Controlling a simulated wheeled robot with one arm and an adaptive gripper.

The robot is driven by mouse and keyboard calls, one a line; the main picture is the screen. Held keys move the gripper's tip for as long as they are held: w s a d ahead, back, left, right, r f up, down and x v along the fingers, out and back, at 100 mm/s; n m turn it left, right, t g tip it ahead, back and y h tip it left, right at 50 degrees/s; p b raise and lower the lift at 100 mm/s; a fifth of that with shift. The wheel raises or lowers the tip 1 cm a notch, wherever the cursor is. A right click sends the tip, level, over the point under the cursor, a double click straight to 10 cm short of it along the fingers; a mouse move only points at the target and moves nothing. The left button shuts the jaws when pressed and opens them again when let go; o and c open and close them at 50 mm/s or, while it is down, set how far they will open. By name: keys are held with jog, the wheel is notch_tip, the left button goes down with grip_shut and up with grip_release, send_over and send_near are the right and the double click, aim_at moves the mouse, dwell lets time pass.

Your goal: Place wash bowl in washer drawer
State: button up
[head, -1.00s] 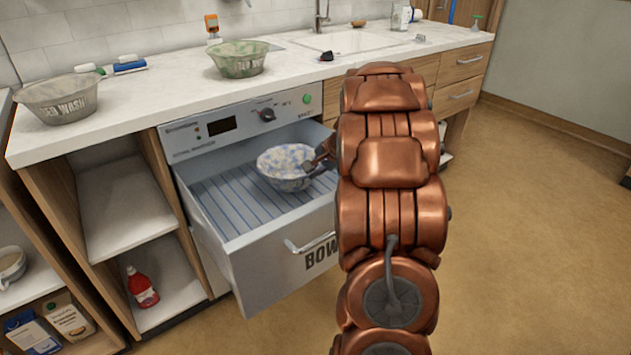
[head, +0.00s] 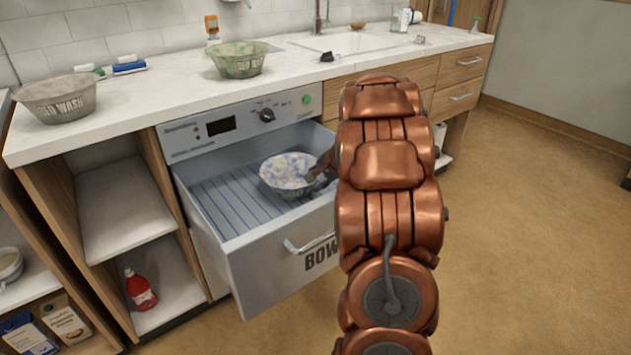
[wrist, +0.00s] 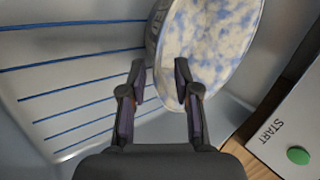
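The wash bowl (head: 288,173), pale with blue mottling inside, is in the pulled-out washer drawer (head: 268,262), toward its back right. It looks low, near the ribbed drawer floor; whether it rests fully there is hard to tell. The wrist view shows the bowl (wrist: 217,45) tilted in the picture, with its rim between my fingers. My gripper (wrist: 160,75) has its fingertips apart, one outside the bowl wall and one over its inside, with a visible gap. In the head view my gripper (head: 318,172) is at the bowl's right edge, partly hidden by my arm.
The washer front (head: 240,125) rises behind the drawer. Above it, the counter (head: 160,95) holds a grey wash bowl (head: 58,98) and a green mottled bowl (head: 238,60). The drawer's left part is empty. A red bottle (head: 140,289) stands on the lower shelf.

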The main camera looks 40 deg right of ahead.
jog(key=shift+r, duration=0.1)
jog(key=p+v, duration=0.2)
jog(key=v, duration=0.9)
jog(key=shift+s+r, duration=0.25)
jog(key=shift+r, duration=0.05)
jog(key=s+a+r+n+g+y+p, duration=0.1)
jog(key=s+a+r+n+g+p, duration=0.2)
jog(key=a, duration=0.6)
jog(key=s+a+r+n+y+p, duration=0.1)
jog(key=a+r+n+p, duration=0.1)
jog(key=a+r+p, duration=0.55)
jog(key=s+a+r+n+g+p, duration=0.2)
jog(key=a+n+p, duration=0.1)
jog(key=a, duration=0.7)
jog(key=s+a+r+n+g+h+p, duration=0.1)
jog(key=s+a+r+n+p, duration=0.2)
jog(key=s, duration=0.4)
jog(key=s+a+r+n+g+p, duration=0.1)
jog(key=s+a+r+n+p, duration=0.2)
jog(key=s, duration=0.5)
jog(key=s+a+r+n+g+h+p, duration=0.1)
jog(key=s+a+r+n+g+p, duration=0.1)
jog(key=s+a+r+p, duration=0.2)
jog(key=shift+s+a+r+n+h+p, duration=0.15)
jog(key=shift+s+r+n+h+p, duration=0.25)
jog(key=shift+s+p, duration=1.1)
jog(key=shift+s+r, duration=0.1)
jog(key=shift+s, duration=0.05)
